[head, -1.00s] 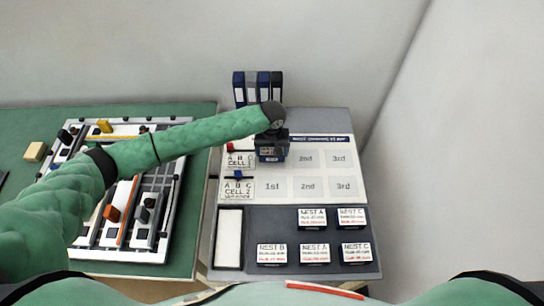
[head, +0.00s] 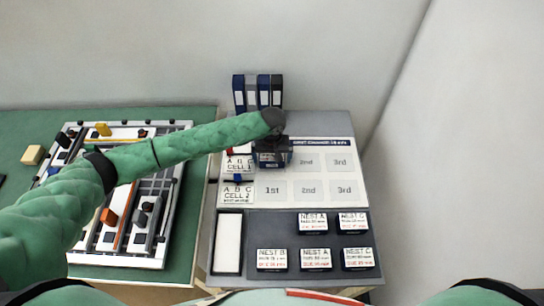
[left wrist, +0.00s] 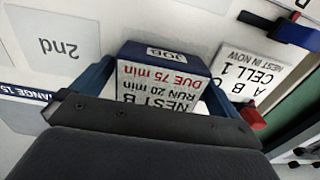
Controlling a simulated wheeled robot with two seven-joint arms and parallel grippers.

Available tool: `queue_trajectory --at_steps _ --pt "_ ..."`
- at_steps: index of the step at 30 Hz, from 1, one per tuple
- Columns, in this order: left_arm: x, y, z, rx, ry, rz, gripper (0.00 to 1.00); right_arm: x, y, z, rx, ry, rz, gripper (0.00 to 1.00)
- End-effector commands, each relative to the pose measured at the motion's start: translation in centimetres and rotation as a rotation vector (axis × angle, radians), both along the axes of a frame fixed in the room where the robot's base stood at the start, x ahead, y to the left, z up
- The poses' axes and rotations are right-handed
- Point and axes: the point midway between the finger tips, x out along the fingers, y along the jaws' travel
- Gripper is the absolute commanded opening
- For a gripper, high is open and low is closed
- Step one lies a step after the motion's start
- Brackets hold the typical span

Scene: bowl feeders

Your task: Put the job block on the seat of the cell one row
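The job block (left wrist: 165,85) is dark blue with a white label reading JOB, DUE 75 min, NEST B, RUN 20 min. It stands at the first place of the cell one row, beside the CELL 1 card (left wrist: 245,75), and hides that place's print. In the head view the job block (head: 271,158) shows under my left gripper (head: 272,150). In the left wrist view the blue fingers of my left gripper (left wrist: 160,95) are on both sides of the block, with narrow gaps, and look open. Contact under the block is hidden. My right gripper is out of view.
The cell two row has free places marked 1st, 2nd and 3rd (head: 308,188). Several nest blocks (head: 315,259) stand on the dark front area beside a white tray (head: 229,244). Binders (head: 258,91) stand behind. A frame with coloured parts (head: 125,195) lies at left.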

Motion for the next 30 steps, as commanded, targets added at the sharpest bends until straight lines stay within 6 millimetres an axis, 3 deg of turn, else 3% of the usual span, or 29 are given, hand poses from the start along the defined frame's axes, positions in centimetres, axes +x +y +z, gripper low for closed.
queue_trajectory --at_steps 8,12,17,23,27,30 --pt "0.0 0.0 0.9 0.0 0.0 0.0 1.0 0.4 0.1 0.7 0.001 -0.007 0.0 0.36" --pt "0.0 0.0 2.0 0.0 0.0 0.0 1.0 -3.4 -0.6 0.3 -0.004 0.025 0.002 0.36" --pt "0.0 0.0 3.2 -0.001 0.001 0.001 1.0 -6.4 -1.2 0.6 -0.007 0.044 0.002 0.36" --pt "0.0 0.0 5.6 0.0 0.001 0.001 1.0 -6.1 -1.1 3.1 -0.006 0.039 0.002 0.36" --pt "0.0 -0.1 8.2 -0.002 -0.001 0.0 1.0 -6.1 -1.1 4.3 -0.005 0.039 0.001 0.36" --pt "0.0 -0.1 9.4 -0.002 -0.001 0.0 1.0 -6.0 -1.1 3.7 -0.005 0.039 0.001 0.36"
